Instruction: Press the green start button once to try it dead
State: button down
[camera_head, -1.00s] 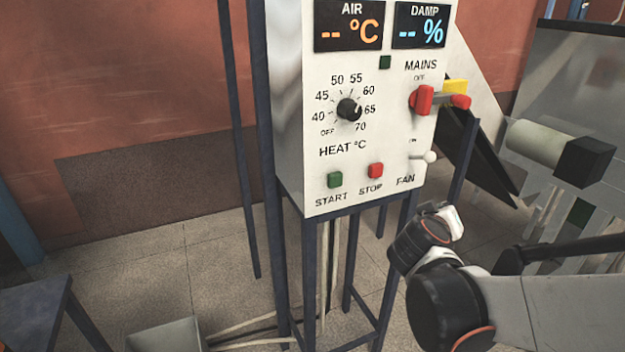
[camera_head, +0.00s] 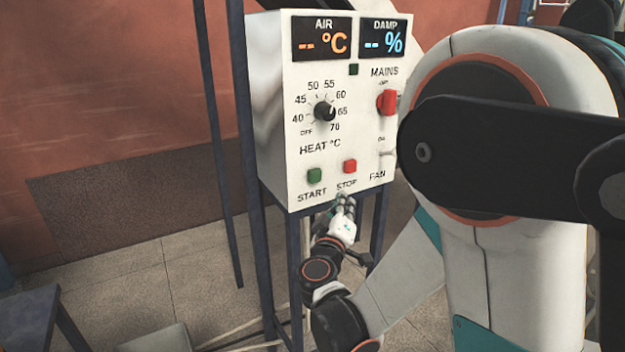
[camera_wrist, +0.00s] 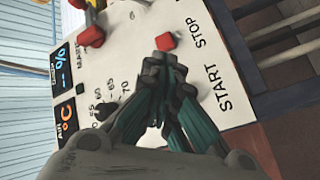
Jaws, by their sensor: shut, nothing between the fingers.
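The green START button (camera_head: 314,175) is at the lower left of the white control panel (camera_head: 300,70). In the wrist view it does not show; my gripper covers the area beside the START label (camera_wrist: 212,88). My gripper (camera_head: 345,202) is shut and empty. In the head view its tips are near the panel's lower edge, just below the red STOP button (camera_head: 349,166) and right of the green button. In the wrist view the closed fingertips (camera_wrist: 165,68) appear over the panel near the STOP button (camera_wrist: 166,41). Contact with the panel cannot be told.
The AIR (camera_head: 321,39) and DAMP (camera_head: 383,41) displays show dashes. A heat dial (camera_head: 325,111), a red mains switch (camera_head: 386,102) and a fan toggle (camera_head: 386,153) share the panel. My arm blocks the right side. A dark table (camera_head: 28,318) stands lower left.

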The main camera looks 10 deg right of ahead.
aim_at(315, 176)
jog(key=w+a, duration=0.2)
jog(key=w, duration=0.6)
jog(key=shift+w+a+p, duration=0.2)
jog(key=shift+a+p, duration=0.1)
jog(key=shift+p, duration=0.05)
jog(key=shift+w+a, duration=0.1)
jog(key=shift+w, duration=0.05)
dwell(1.4)
jog(key=shift+w, duration=0.25)
jog(key=shift+w+a, duration=0.25)
jog(key=shift+w, duration=0.25)
dwell(0.8)
jog(key=shift+s+d, duration=0.1)
jog(key=shift+s, duration=0.05)
jog(key=shift+s+d+b, duration=0.25)
jog(key=shift+s+b, duration=0.15)
jog(key=shift+s, duration=0.4)
jog(key=shift+s, duration=0.1)
